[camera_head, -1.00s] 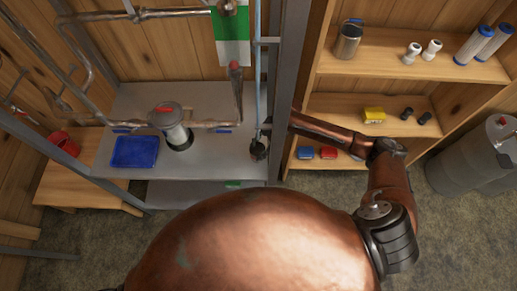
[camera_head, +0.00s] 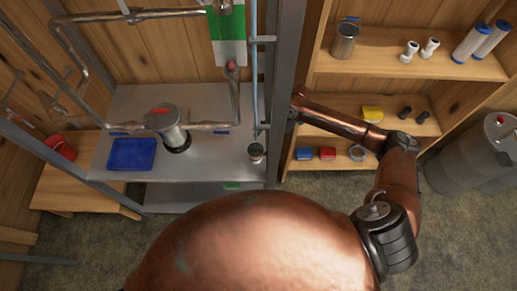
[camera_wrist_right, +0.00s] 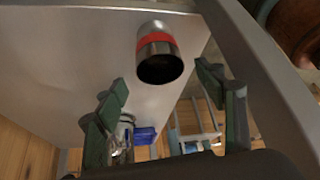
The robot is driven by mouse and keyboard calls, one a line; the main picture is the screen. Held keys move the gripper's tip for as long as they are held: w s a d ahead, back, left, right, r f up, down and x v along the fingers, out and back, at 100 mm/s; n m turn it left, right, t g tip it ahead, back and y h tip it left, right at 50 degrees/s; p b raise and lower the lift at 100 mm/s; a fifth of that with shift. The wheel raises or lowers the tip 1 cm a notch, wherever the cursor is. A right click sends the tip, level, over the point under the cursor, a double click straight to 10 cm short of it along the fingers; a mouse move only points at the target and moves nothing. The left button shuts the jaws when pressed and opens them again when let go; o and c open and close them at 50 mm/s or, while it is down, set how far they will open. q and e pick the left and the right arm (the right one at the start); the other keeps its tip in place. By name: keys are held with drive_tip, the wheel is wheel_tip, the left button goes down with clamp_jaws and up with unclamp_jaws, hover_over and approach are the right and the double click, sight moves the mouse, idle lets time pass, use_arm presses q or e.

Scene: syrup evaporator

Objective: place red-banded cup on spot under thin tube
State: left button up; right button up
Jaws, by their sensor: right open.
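The red-banded cup (camera_head: 256,152) stands on the grey metal shelf (camera_head: 215,165), near its right edge, directly below the thin light-blue tube (camera_head: 254,75) in the head view. In the right wrist view the cup (camera_wrist_right: 160,60) shows a red band and a dark end facing me. My right gripper (camera_wrist_right: 165,103) is open, its fingers apart from the cup. In the head view the right arm comes in from the right, and its gripper is largely hidden by the grey post. The spot under the cup is hidden. My left gripper is not in view.
A grey upright post (camera_head: 285,100) stands between the metal shelf and the wooden shelving (camera_head: 400,75). A blue tray (camera_head: 132,154) and a metal cylinder (camera_head: 167,125) sit left of the cup. A red bucket (camera_head: 60,147) is far left, grey barrels (camera_head: 475,160) far right.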

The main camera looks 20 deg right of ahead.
drive_tip(key=v, duration=0.5)
drive_tip(key=shift+d+r+b, duration=0.15)
drive_tip(key=shift+r+b, duration=0.15)
drive_tip(key=shift+b, duration=0.05)
